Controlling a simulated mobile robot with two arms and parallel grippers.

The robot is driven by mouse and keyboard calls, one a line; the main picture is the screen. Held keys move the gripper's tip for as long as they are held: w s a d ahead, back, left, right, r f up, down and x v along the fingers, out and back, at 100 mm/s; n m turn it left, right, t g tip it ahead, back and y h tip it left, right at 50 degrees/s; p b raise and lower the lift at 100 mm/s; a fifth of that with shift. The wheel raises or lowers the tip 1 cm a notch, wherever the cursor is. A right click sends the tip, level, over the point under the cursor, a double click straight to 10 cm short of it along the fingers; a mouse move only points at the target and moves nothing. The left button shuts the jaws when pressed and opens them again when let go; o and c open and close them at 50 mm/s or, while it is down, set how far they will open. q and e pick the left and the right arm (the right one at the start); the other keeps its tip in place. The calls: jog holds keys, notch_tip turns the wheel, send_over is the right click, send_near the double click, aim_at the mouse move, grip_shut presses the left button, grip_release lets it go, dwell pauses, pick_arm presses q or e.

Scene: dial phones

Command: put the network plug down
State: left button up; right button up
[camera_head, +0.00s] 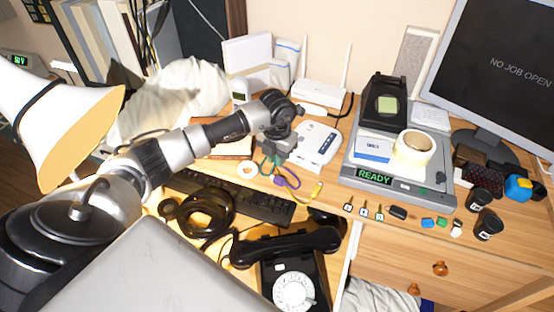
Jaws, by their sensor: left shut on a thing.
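My left gripper (281,154) is over the middle of the desk, between the keyboard and a white router-like box. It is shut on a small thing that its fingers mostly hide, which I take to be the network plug. A teal-green cable (266,165) curves just below the fingers. A purple cable (289,183) with a yellow end (317,190) lies just in front of the gripper. I cannot tell which cable belongs to the held plug. My right gripper is not in view.
The white box (316,146) stands right of the gripper. A black keyboard (236,199), a coiled black cable (207,213) and a black dial phone (290,260) are in front. A grey machine reading READY (417,186) is on the right. Small bare desk patches (335,185) show between.

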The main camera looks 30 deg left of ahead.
pick_arm(q)
jog(key=shift+f, duration=0.9)
jog(key=shift+f, duration=0.1)
jog(key=o, duration=0.7)
notch_tip(320, 180, up, 12)
jog(key=b, duration=0.1)
